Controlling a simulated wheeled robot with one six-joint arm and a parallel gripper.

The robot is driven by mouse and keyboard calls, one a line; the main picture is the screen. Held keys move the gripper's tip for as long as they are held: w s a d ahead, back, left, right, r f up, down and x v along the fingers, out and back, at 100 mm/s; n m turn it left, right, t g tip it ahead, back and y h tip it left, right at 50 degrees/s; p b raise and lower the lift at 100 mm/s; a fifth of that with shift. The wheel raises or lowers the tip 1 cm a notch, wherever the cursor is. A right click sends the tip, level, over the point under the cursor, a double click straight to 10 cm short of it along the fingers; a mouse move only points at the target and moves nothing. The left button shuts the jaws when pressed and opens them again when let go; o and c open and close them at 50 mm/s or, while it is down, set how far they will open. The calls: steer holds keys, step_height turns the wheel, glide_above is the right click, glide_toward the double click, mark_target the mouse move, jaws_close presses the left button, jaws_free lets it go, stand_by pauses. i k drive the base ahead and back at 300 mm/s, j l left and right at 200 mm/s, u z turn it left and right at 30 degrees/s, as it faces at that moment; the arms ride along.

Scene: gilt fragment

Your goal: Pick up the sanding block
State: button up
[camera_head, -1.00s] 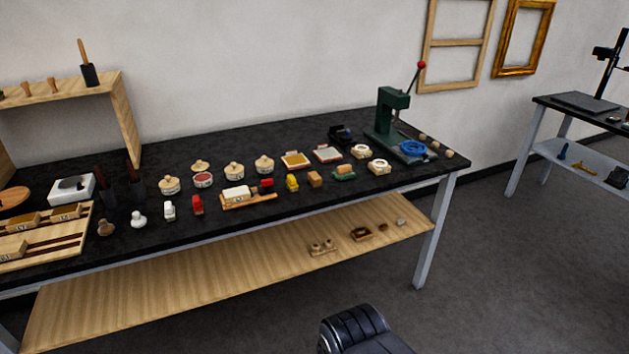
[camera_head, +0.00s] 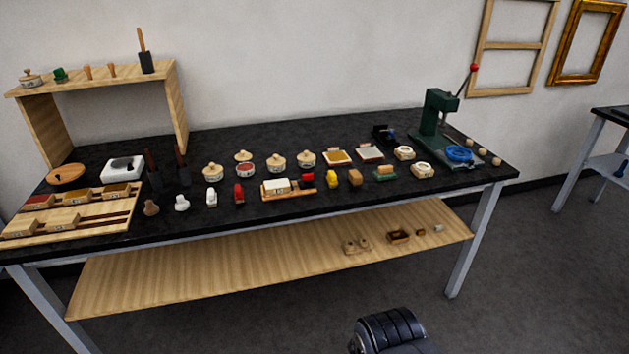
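I cannot tell for sure which item is the sanding block. A small tan-brown block (camera_head: 355,177) stands near the front of the black worktop, right of a small yellow item (camera_head: 332,179). Just right of the block is a low item with a green body and a tan part (camera_head: 385,173). Either could be the sanding block; both are small here. Both rest on the worktop with nothing holding them. A black ribbed part of my own arm shows at the bottom edge, well below and apart from the table. No gripper fingers show.
Lidded pots (camera_head: 277,163), a red item (camera_head: 239,193) and a wooden board with a white block (camera_head: 275,187) crowd the black worktop (camera_head: 300,211). A green press (camera_head: 437,112) stands at the right end. A wooden lower shelf (camera_head: 220,268) lies beneath. Grey floor (camera_head: 540,280) is clear at right.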

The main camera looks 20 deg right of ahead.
mark_target(355, 177)
steer(key=i+l, duration=0.2)
steer(key=i, duration=0.35)
steer(key=i+l, duration=0.2)
steer(key=i, duration=0.35)
steer(key=i+l, duration=0.2)
steer(key=i, duration=0.35)
steer(key=l+z, duration=0.05)
